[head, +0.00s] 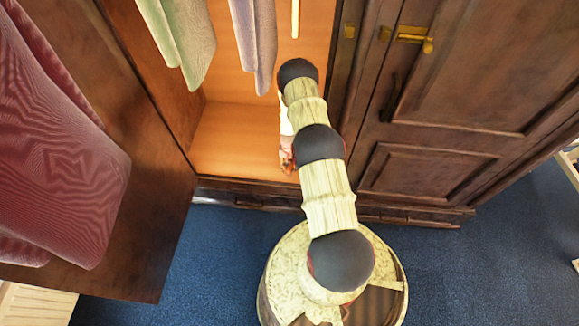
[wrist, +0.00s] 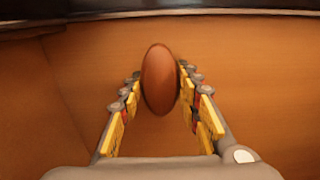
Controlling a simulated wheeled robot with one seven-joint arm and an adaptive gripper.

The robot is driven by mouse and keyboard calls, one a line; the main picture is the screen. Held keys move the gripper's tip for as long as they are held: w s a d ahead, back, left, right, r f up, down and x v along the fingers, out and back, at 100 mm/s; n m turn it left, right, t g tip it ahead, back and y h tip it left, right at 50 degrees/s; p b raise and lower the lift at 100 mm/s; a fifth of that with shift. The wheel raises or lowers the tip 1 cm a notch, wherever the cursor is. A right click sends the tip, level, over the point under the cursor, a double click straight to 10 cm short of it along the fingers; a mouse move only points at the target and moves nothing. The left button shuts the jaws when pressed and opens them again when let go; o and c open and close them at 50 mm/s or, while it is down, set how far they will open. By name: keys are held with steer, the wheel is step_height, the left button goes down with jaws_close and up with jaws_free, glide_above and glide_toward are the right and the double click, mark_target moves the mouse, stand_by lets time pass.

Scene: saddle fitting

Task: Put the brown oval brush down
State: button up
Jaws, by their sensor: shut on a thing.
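The brown oval brush (wrist: 160,90) is between the fingertips of my gripper (wrist: 158,76) in the wrist view. My gripper is shut on it, and its long axis runs up and down in the picture. An orange-brown wooden surface (wrist: 90,70) fills the view behind it. I cannot tell whether the brush touches that surface. In the head view my gripper (head: 287,158) is inside the open wardrobe, low over its floor (head: 235,140). My arm hides most of it, and the brush is not clear there.
Green (head: 185,40) and grey-lilac (head: 255,40) clothes hang above in the wardrobe. The open left door (head: 150,230) has pink cloth (head: 60,160) in front. The right door (head: 465,75) is closed. The wardrobe floor left of my gripper is bare.

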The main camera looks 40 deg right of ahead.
steer(key=o, duration=1)
steer(key=shift+r+p, duration=0.1)
steer(key=shift+p, duration=0.35)
step_height(320, 180, up, 8)
steer(key=p, duration=0.3)
steer(key=shift+w+a, duration=0.1)
steer(key=shift+w, duration=0.05)
steer(key=shift+f, duration=0.2)
